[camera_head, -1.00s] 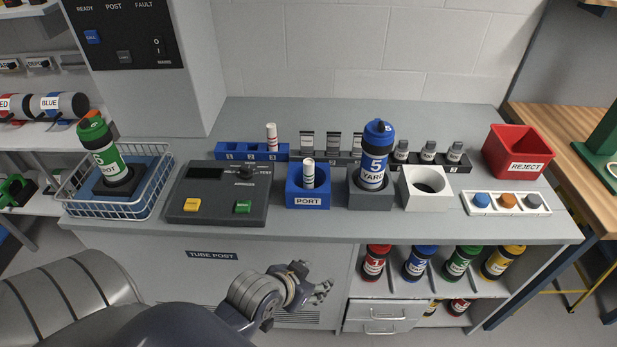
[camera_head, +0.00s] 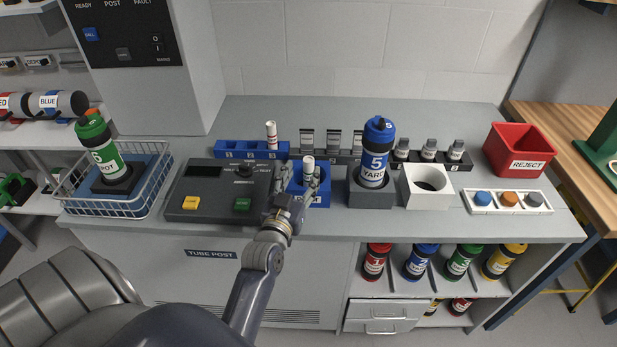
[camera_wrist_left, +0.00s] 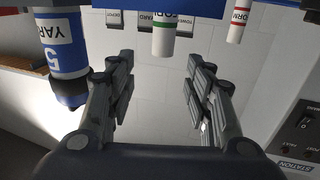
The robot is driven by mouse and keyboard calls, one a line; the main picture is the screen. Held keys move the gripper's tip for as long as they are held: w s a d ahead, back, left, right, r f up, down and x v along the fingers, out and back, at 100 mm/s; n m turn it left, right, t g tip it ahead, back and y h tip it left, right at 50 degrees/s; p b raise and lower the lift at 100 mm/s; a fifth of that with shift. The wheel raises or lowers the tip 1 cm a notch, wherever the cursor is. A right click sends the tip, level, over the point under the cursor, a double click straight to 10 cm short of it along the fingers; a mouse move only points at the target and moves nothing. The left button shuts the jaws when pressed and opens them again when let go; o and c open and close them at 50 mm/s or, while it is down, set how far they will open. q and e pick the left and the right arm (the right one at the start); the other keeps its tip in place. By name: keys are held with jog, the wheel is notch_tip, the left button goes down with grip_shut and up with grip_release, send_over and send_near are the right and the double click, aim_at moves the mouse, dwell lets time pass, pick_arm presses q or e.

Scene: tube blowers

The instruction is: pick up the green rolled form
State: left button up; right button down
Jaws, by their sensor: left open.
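The green rolled form (camera_head: 308,165), a white roll, stands upright in the blue PORT block (camera_head: 322,199). In the left wrist view the roll (camera_wrist_left: 164,36) shows its green band, just beyond and between the fingertips. My left gripper (camera_head: 303,183) is at the front of the PORT block, its fingers open around the space before the roll. It also shows in the left wrist view (camera_wrist_left: 160,65), with nothing between the fingers. The fingers and wrist hide part of the block. My right gripper is not in view.
The blue YARD tube (camera_head: 373,160) stands in a grey block right of the port. The control box (camera_head: 218,205) is to the left. A red-banded roll (camera_head: 271,134) stands in the blue rack behind. A white round-holed block (camera_head: 428,196) is farther right.

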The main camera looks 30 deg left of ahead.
aim_at(309, 159)
pick_arm(q)
jog(key=x, duration=0.2)
jog(key=shift+w+a+f+b, duration=0.1)
jog(key=shift+w+f+b, duration=0.05)
jog(key=shift+w+b, duration=0.2)
jog(key=shift+w+a+f+b, duration=0.1)
jog(key=shift+w+a+b, duration=0.1)
jog(key=shift+w+b, duration=0.3)
jog(key=b+x, duration=0.2)
jog(key=x, duration=0.1)
jog(key=shift+w+a+f, duration=0.1)
jog(key=shift+a+f, duration=0.05)
jog(key=shift+w+a, duration=0.15)
jog(key=shift+w, duration=0.25)
jog(key=shift+s, duration=0.1)
jog(key=c, duration=0.9)
